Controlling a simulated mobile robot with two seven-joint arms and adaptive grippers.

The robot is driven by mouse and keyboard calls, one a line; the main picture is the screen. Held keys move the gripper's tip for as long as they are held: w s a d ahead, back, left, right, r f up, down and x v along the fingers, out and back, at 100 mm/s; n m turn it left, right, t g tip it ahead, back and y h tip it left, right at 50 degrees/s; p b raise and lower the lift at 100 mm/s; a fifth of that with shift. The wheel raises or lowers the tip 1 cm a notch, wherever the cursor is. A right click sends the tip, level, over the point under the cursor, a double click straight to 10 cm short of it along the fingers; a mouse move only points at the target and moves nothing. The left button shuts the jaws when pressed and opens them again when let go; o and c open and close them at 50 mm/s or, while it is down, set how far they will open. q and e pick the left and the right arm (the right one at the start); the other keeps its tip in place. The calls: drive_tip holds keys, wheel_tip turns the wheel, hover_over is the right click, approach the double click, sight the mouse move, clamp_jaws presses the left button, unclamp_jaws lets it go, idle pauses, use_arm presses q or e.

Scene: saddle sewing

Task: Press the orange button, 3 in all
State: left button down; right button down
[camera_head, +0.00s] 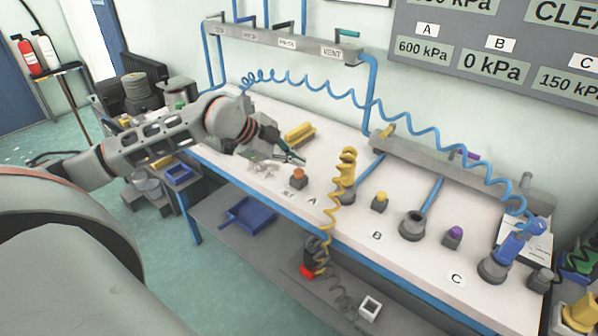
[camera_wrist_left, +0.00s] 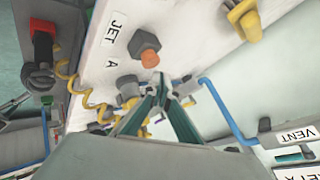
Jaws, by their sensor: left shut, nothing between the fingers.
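The orange button (camera_head: 299,175) stands on a small grey base on the white bench, beside the JET label. It also shows in the left wrist view (camera_wrist_left: 149,58), above the fingertips in the picture. The exact height over the bench is hard to tell. My right gripper is not in view.
A yellow plug with a coiled hose (camera_head: 347,167) stands right of the button. A yellow button (camera_head: 380,201) and a purple button (camera_head: 455,233) are farther right. A yellow block (camera_head: 300,132) lies behind my gripper. A blue coiled hose (camera_head: 410,120) hangs above the bench.

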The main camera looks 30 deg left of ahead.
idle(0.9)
use_arm(q)
drive_tip(key=shift+f, duration=0.15)
drive_tip(key=shift+f, duration=0.35)
idle(0.4)
drive_tip(key=shift+f+b, duration=0.5)
drive_tip(key=shift+f, duration=0.05)
idle(0.4)
drive_tip(key=shift+r, duration=0.15)
drive_tip(key=shift+r+p, duration=0.65)
drive_tip(key=shift+r, duration=0.25)
